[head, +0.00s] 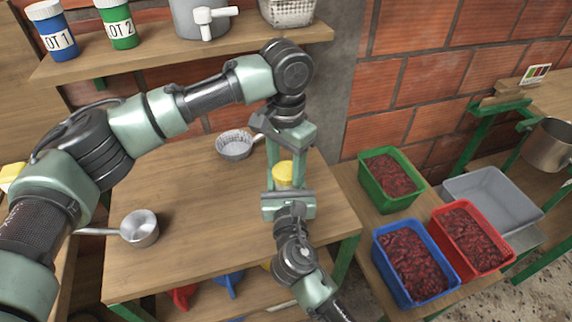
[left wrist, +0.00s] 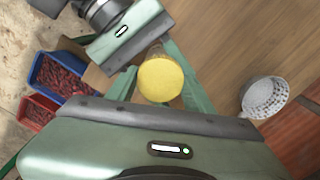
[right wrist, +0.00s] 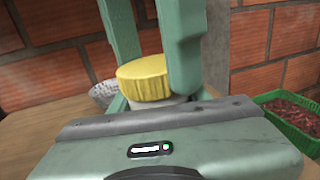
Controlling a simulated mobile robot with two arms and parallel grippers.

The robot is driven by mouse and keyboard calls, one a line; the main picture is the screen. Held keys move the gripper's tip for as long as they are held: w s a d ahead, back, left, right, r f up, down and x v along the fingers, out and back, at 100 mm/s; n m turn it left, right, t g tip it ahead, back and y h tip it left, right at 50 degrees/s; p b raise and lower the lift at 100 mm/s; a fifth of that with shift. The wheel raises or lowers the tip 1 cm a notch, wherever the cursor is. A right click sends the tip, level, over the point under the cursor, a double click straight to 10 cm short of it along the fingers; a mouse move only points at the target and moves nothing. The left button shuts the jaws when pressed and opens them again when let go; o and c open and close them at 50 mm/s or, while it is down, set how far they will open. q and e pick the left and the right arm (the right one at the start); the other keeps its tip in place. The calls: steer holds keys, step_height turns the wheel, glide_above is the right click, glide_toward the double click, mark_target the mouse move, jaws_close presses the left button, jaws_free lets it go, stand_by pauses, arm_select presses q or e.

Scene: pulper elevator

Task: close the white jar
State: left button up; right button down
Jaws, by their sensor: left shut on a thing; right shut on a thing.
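The white jar (right wrist: 172,100) stands upright over the wooden table, with its yellow lid (head: 283,170) on top. The lid looks about level on the jar's mouth; whether it is threaded tight cannot be told. My left gripper (head: 285,163) reaches down from above and is shut on the lid, a finger on each side; the lid fills the middle of the left wrist view (left wrist: 160,79). My right gripper (head: 286,187) comes from the front, low, and is shut on the jar's body. Most of the jar's body is hidden by the fingers.
A strainer (head: 235,145) lies behind the jar, and a small metal pan (head: 140,228) is at the left. Blue (head: 412,264), red (head: 470,240) and green (head: 390,180) crates of red cherries stand right of the table. A shelf (head: 180,55) runs above the back.

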arm_select(q)
steer(key=o, duration=1.6)
steer(key=shift+c, duration=0.2)
steer(key=shift+r, duration=0.1)
steer(key=shift+r, duration=2.2)
steer(key=shift+c, duration=0.3)
steer(key=shift+r+n, duration=1.6)
steer(key=shift+r, duration=0.15)
